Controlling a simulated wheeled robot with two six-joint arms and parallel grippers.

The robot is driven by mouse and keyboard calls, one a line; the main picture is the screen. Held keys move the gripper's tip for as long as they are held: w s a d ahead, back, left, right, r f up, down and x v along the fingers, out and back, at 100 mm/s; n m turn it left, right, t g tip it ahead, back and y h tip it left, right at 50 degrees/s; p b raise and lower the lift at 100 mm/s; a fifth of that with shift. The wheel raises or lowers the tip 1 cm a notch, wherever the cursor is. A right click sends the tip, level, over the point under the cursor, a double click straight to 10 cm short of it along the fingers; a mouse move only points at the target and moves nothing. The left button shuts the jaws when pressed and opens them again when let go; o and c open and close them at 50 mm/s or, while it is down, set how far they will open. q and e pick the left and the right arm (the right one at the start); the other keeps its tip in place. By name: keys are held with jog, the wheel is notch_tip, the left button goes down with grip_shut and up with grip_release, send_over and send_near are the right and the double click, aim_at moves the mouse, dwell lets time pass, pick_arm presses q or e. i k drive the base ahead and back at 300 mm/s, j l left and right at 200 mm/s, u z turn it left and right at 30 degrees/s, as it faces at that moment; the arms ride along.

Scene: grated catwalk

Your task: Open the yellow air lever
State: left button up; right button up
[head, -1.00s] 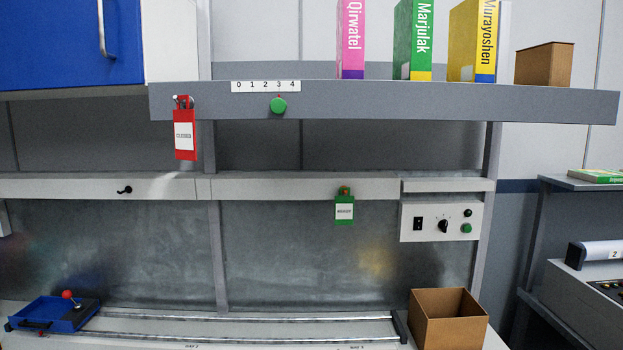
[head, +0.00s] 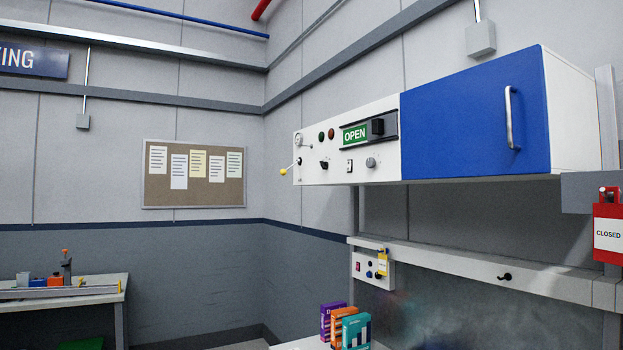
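A small lever with a yellow knob (head: 284,171) sticks out at the lower left of the white control panel (head: 312,172) in the head view. Its thin shaft slopes up to the right toward the panel face. A small round gauge (head: 298,140) sits above it. I cannot read any label by the lever. Neither of my grippers shows in the view.
The panel also carries a green OPEN sign (head: 355,134) and several knobs. A blue cabinet door (head: 475,118) with a metal handle is to its right. Below are a small control box (head: 368,270) with a yellow tag and several upright boxes (head: 338,325).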

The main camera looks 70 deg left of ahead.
aim_at(283, 173)
jog(key=u, duration=2.6)
jog(key=i+z, duration=0.2)
jog(key=z, duration=0.15)
jog(key=i+j+z, duration=0.1)
jog(key=z, duration=0.3)
jog(key=i+j+z, duration=0.15)
jog(key=z, duration=0.2)
jog(key=i, duration=0.05)
